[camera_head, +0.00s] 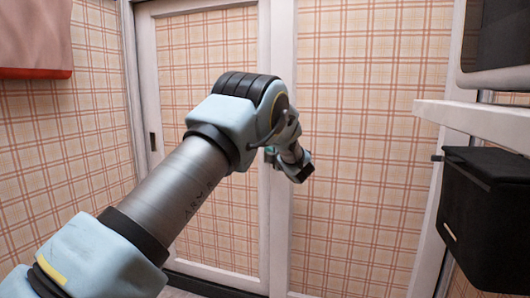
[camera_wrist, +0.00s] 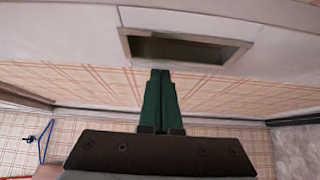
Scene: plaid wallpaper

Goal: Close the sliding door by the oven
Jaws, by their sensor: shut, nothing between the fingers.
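Two sliding door panels with plaid faces and white frames stand ahead in the head view, the left panel (camera_head: 205,60) and the right panel (camera_head: 365,130). The left panel has a small dark recessed handle (camera_head: 152,142) on its left frame. My gripper (camera_head: 303,170) is in front of the right panel, near the white middle frame; its fingers are hard to make out there. In the wrist view, my gripper's green fingers (camera_wrist: 160,73) are together and empty.
A black box-like appliance (camera_head: 490,210) stands at right below a white shelf (camera_head: 475,118). Another dark appliance (camera_head: 505,35) is above the shelf. A red-edged cloth (camera_head: 35,40) hangs at upper left. In the wrist view, a blue cord (camera_wrist: 43,145) shows at lower left.

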